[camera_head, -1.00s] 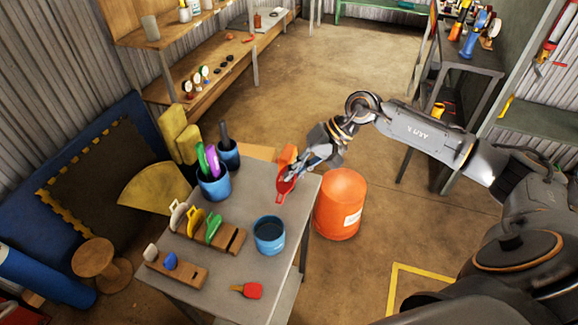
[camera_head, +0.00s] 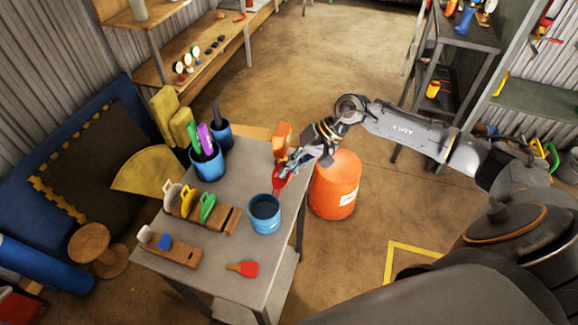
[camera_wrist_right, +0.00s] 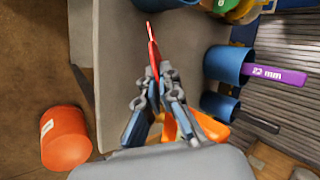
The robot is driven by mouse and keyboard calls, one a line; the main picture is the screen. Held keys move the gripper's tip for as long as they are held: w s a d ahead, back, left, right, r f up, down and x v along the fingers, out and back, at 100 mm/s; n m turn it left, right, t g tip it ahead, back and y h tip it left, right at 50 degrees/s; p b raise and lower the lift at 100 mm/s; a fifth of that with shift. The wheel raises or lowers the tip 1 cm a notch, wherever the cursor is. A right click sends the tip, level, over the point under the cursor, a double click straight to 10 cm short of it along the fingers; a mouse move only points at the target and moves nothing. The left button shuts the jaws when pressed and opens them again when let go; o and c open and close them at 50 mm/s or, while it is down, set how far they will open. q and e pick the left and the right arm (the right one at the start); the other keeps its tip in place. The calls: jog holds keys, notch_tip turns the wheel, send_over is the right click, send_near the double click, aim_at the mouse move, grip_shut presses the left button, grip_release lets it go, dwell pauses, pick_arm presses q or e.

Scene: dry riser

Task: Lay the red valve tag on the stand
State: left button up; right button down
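The red valve tag (camera_head: 281,179) is between the fingers of my right gripper (camera_head: 287,170), near the right edge of the grey table. In the wrist view the red tag (camera_wrist_right: 153,57) shows nearly edge-on, with the fingertips (camera_wrist_right: 158,85) close on both sides of it. Its height above the tabletop is hard to judge. The wooden stand (camera_head: 228,222) lies left of the blue cup, with white, yellow and green tags upright in it; its right end is bare. My left gripper is not in view.
A blue cup (camera_head: 265,214) stands between the gripper and the stand's right end. A red-headed tool (camera_head: 248,269) lies at the front. A smaller wooden rack (camera_head: 186,253), a blue holder (camera_head: 207,164) and an orange object (camera_head: 282,137) are on the table. An orange bucket (camera_head: 335,187) stands beside it.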

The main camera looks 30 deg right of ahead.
jog(key=c, duration=1.4)
grip_release()
jog(key=shift+c, duration=0.2)
jog(key=shift+d, duration=0.1)
jog(key=b+v, duration=0.1)
jog(key=v, duration=0.6)
